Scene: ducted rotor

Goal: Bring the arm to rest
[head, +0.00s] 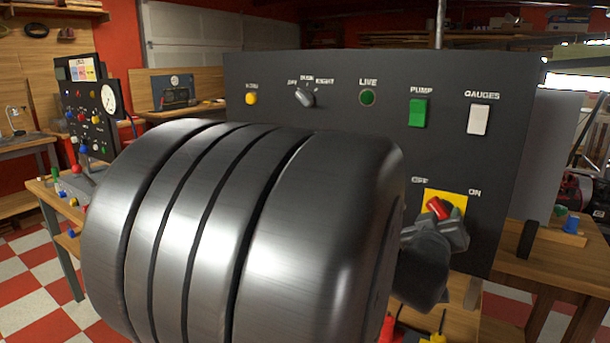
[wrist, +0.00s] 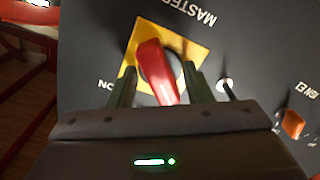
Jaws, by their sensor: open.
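My gripper (head: 438,222) is in front of the dark control panel (head: 300,75), at its lower right. In the wrist view my gripper (wrist: 160,76) is open, with one dark finger on each side of a red switch handle (wrist: 157,68). I cannot tell whether the fingers touch it. The handle sits on a yellow plate (wrist: 196,50) under the lettering MASTER. In the head view the red handle (head: 438,208) and yellow plate (head: 430,193) show partly above my gripper. A large metal part of my arm hides much of the panel.
The panel carries a yellow button (head: 251,98), a rotary knob (head: 305,97), a green LIVE lamp (head: 367,97), a green PUMP switch (head: 418,112) and a white GAUGES switch (head: 479,119). A metal toggle (wrist: 226,88) and an orange switch (wrist: 292,125) are near my gripper.

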